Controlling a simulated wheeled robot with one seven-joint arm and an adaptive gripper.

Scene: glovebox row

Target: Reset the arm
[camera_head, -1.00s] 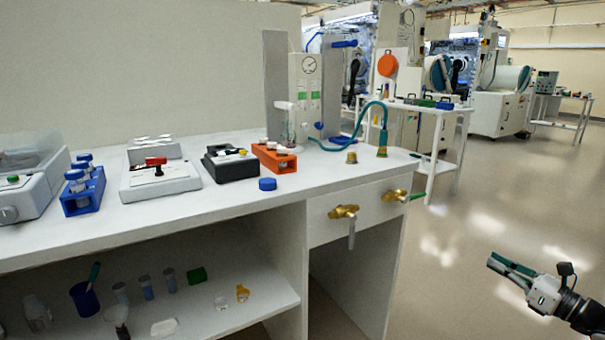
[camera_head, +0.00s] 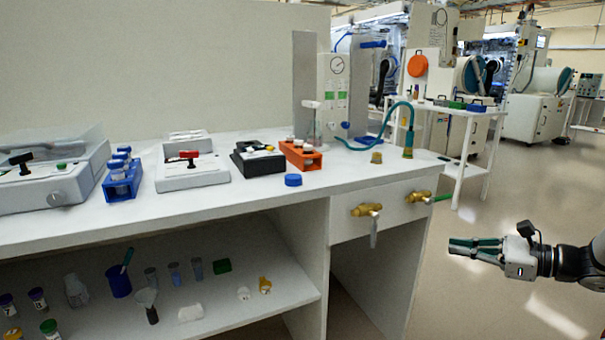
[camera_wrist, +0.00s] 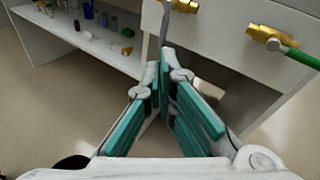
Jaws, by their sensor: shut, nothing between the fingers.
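My gripper (camera_head: 452,247) is at the right of the head view, held out over the floor to the right of the bench. Its green-padded fingers point left toward the bench end and hold nothing. In the wrist view my gripper (camera_wrist: 163,62) has its fingertips together. The fingers stand in front of the bench's open lower bay and touch nothing that I can see.
The white bench (camera_head: 262,203) carries an orange rack (camera_head: 300,157), a blue rack (camera_head: 122,180) and devices. Brass taps (camera_head: 366,210) stick out from its right panel. The lower shelf (camera_head: 262,301) holds small vessels. Floor (camera_head: 480,315) around my gripper is clear.

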